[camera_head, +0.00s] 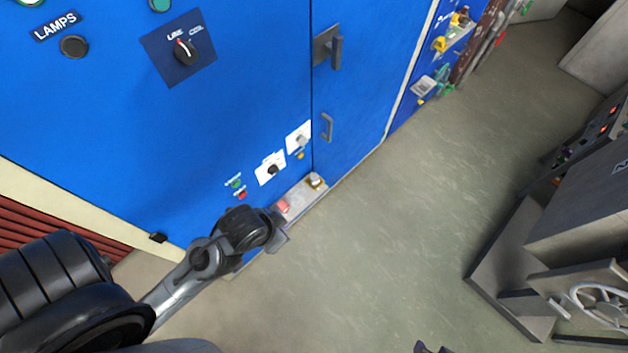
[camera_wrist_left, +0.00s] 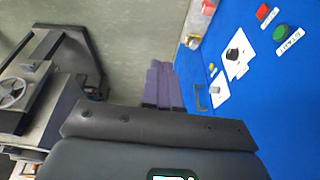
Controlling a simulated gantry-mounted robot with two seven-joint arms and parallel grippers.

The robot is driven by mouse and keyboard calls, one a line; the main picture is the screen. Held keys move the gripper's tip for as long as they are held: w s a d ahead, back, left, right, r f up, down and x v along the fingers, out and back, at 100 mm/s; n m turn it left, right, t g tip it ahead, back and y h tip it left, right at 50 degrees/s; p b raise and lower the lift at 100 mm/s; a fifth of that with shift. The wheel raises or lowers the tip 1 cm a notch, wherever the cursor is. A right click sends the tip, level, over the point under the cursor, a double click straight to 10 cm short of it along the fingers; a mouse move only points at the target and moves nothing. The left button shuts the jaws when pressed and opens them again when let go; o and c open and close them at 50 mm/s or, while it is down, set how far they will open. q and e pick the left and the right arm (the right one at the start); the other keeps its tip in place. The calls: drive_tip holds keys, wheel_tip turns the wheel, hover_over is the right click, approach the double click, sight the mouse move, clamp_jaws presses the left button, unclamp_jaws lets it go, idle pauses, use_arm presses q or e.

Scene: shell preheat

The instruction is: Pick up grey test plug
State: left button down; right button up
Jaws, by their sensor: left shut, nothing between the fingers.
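A small grey piece on a yellowish base, which looks like the grey test plug (camera_head: 316,180), stands at the far end of a narrow ledge (camera_head: 302,198) low on the blue cabinet. It also shows in the left wrist view (camera_wrist_left: 193,42). My left gripper (camera_head: 280,232) is shut and empty, beside the near end of the ledge and apart from the plug. Its purple fingers (camera_wrist_left: 160,72) lie together in the wrist view, pointing at the floor beside the cabinet. A dark tip at the bottom edge seems to be my right gripper (camera_head: 430,348); its jaws are unclear.
A red piece (camera_head: 283,207) sits nearer on the ledge. White plates with a black knob (camera_head: 272,169) and a grey fitting (camera_head: 300,138) are above it. The blue cabinet (camera_head: 250,90) walls off the left. Grey machinery with a handwheel (camera_head: 600,300) stands right. Floor between is clear.

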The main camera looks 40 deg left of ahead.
idle(0.4)
use_arm(q)
drive_tip(key=c, duration=0.6)
unclamp_jaws()
drive_tip(key=shift+o, duration=0.2)
